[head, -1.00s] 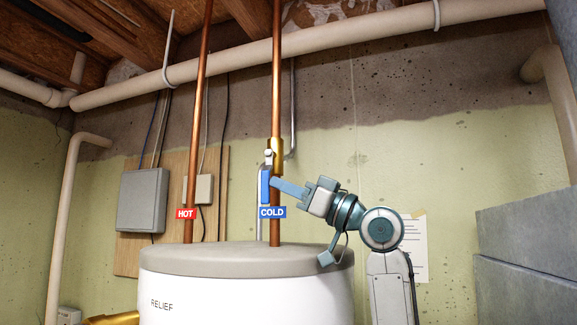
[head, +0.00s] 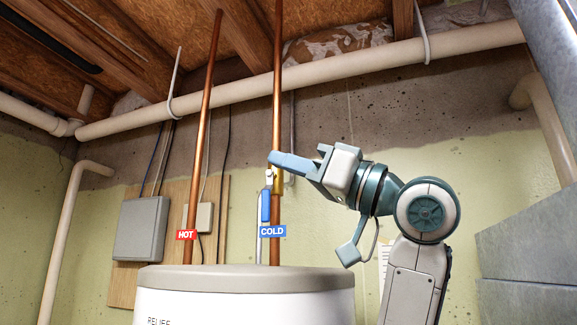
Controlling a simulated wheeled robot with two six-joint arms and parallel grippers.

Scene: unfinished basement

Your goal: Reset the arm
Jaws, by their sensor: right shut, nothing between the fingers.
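My right gripper (head: 272,157) is shut and empty. Its blue-grey fingers point left, in front of the cold copper pipe, at the height of the brass valve (head: 279,181) and just above the valve's blue handle (head: 265,207). The blue handle hangs down along the pipe, beside the blue COLD label (head: 272,231). I cannot tell how far the fingertips are from the pipe. My left gripper is not in view.
The white water heater (head: 245,305) with a grey top stands below. The hot copper pipe (head: 203,130) with a red HOT label rises at left. A grey box (head: 141,229) hangs on the wooden board. Grey metal ducting (head: 525,245) stands at right.

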